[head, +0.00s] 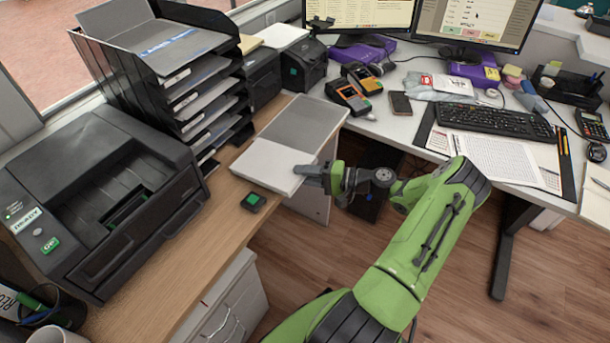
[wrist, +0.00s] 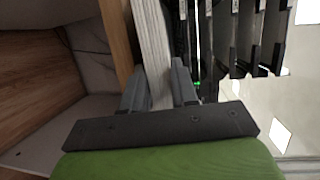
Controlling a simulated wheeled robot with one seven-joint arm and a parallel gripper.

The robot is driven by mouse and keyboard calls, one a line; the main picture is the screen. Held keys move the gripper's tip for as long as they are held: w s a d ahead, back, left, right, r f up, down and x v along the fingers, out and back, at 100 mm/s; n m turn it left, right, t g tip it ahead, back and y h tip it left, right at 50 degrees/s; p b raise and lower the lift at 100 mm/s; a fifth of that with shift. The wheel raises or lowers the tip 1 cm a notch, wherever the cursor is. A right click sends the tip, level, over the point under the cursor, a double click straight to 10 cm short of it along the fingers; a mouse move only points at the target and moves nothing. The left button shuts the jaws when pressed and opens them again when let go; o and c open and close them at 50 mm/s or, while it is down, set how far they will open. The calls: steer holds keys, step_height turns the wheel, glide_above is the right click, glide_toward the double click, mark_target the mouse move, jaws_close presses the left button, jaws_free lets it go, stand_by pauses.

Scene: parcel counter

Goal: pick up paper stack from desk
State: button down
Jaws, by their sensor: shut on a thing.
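The paper stack (head: 268,163) is a thick white block of sheets at the edge of the wooden desk (head: 222,228). My gripper (head: 312,174) is at its right end in the head view, shut on that end. In the wrist view the stack (wrist: 152,40) runs up between the two fingers of my gripper (wrist: 160,88), with its layered edge showing. The wooden desk edge (wrist: 118,40) is close beside it. I cannot tell whether the stack still touches the desk.
A black printer (head: 95,190) stands to the left and a black tray rack (head: 190,90) behind. A small black device with a green top (head: 253,201) lies just in front of the stack. A grey panel (head: 303,120) lies behind it. The keyboard (head: 495,120) is far right.

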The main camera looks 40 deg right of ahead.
steer(key=shift+r, duration=0.15)
steer(key=s+d+r+p, duration=0.1)
steer(key=s+d, duration=0.3)
steer(key=s, duration=0.7)
steer(key=s+d+r+p, duration=0.1)
steer(key=s+d, duration=0.2)
steer(key=s, duration=0.7)
steer(key=shift+s+d, duration=0.35)
